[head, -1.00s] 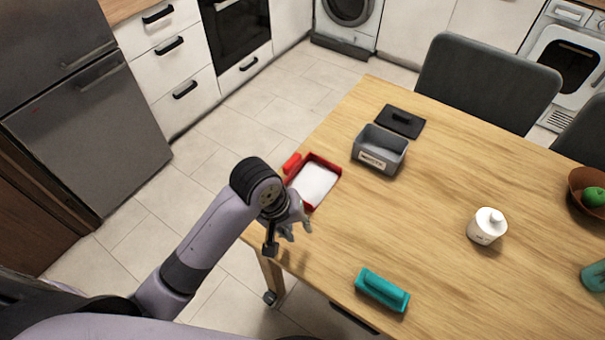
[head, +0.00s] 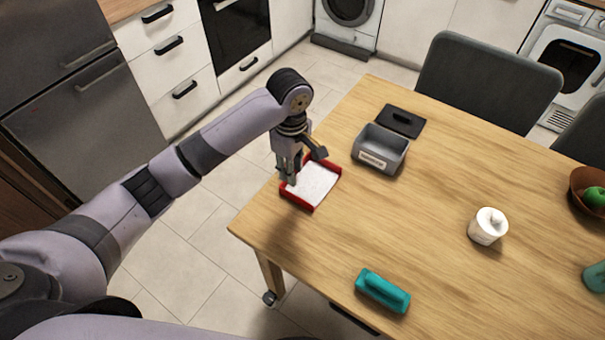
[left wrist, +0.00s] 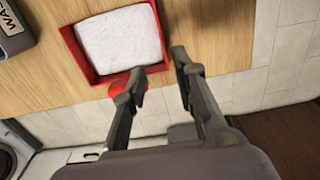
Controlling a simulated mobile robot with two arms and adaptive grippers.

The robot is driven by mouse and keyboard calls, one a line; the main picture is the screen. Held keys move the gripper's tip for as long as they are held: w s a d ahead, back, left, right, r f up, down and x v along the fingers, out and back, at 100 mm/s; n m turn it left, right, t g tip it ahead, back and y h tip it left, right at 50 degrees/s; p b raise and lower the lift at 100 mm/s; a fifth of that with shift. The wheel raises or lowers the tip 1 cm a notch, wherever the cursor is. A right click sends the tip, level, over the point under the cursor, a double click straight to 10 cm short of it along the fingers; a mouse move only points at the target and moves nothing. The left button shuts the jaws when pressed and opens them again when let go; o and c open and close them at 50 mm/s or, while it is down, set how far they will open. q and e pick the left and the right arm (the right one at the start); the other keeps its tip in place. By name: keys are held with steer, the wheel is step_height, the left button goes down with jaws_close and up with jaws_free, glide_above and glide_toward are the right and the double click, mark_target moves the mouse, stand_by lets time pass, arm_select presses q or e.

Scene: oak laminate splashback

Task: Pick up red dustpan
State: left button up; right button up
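The red dustpan (head: 296,202) lies on the wooden table near its left edge, with a white heap filling its pan. In the left wrist view the dustpan (left wrist: 101,78) is at the top, its short red handle partly hidden behind one finger. My left gripper (head: 290,182) is over the handle end of the dustpan and points down; it hides the handle in the head view. In the left wrist view the gripper (left wrist: 156,76) has its fingers apart with nothing held between them. One finger is close to the handle; I cannot tell if they touch. My right gripper is not in view.
A grey labelled box (head: 379,149) and a dark lid (head: 403,121) are behind the dustpan. A teal brush (head: 382,291) lies at the front. A white lidded jar (head: 487,226) and a brown bowl (head: 583,188) are to the right. The table's middle is clear.

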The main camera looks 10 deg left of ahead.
mark_target(290, 193)
arm_select(q)
step_height(290, 193, down, 6)
steer(key=shift+r, duration=0.2)
steer(key=f, duration=0.3)
steer(key=a+f+p, duration=0.1)
steer(key=f, duration=0.1)
steer(key=shift+s+f, duration=0.1)
steer(key=shift+s, duration=0.05)
steer(key=shift+d, duration=0.1)
jaws_close()
stand_by(0.4)
